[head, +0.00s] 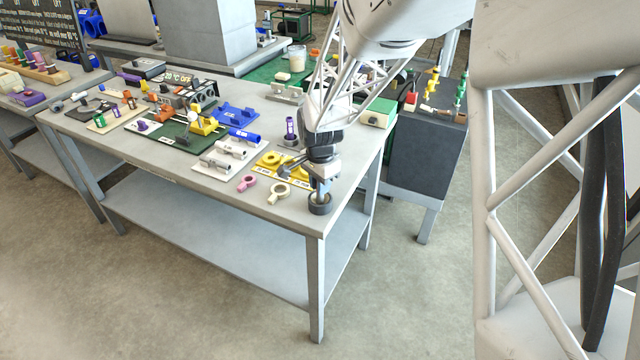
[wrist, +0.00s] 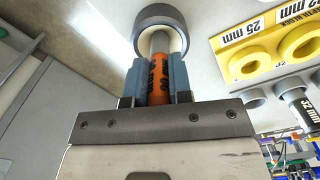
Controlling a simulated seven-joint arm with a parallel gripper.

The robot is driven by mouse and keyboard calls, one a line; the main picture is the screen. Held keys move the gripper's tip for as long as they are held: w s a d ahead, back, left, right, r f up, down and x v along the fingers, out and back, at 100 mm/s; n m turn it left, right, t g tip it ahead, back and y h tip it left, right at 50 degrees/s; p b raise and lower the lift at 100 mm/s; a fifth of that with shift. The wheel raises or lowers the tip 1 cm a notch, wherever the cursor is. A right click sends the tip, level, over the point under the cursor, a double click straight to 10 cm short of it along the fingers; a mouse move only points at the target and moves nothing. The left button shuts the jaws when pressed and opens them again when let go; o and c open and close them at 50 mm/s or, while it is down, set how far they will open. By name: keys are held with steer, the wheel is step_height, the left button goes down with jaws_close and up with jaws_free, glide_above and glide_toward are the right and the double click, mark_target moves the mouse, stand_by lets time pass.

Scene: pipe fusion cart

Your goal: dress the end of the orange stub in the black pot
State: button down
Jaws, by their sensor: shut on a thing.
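My gripper (wrist: 160,80) is shut on the orange stub (wrist: 158,85), which sits between its two blue-grey fingers and has dark lettering on its side. The stub's grey end points at the black pot (wrist: 144,16), a dark round cup with a pale inside, and overlaps its mouth. I cannot tell how deep the end sits or whether it touches. In the head view my gripper (head: 321,188) points down just over the black pot (head: 320,206) near the table's front right corner. The stub is hardly visible there.
A yellow depth block (head: 268,160) with 25 mm and 32 mm labels lies left of my gripper. A pink ring (head: 246,183) and a cream ring (head: 278,194) lie near the table's front edge. Grey fittings on a white board (head: 222,160) and a blue pipe (head: 244,136) are farther left.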

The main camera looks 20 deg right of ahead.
steer(key=shift+n, duration=1)
steer(key=m, duration=0.6)
steer(key=shift+m, duration=0.4)
steer(key=n, duration=0.6)
steer(key=shift+f+n, duration=0.15)
steer(key=shift+n, duration=0.25)
stand_by(0.4)
steer(key=m, duration=0.6)
steer(key=shift+m, duration=0.4)
